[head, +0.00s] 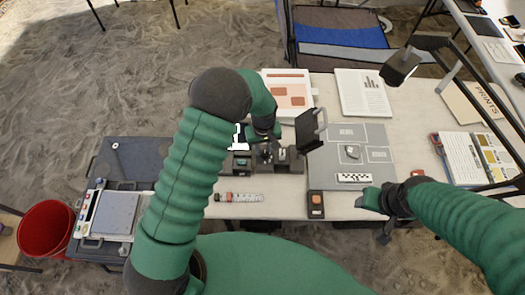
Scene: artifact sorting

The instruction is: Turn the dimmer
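A small dark box with an orange-pink top (316,204) stands at the table's front edge; it may be the dimmer, but its markings are too small to read. My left gripper (267,151) points down at dark holders (290,160) left of the grey mat. Its fingertips are small and partly hidden, so its opening and any contact are unclear. My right gripper (374,212) is at the front edge, right of the box and apart from it. Its fingers are not clear. A black lamp head (400,66) hangs at the upper right.
A grey sorting mat (378,137) holds a small grey piece (352,151) and a checkered scale bar (354,178). A black upright panel (309,130) stands at its left edge. A striped tube (238,197) lies front left. Printed sheets (363,93) lie behind.

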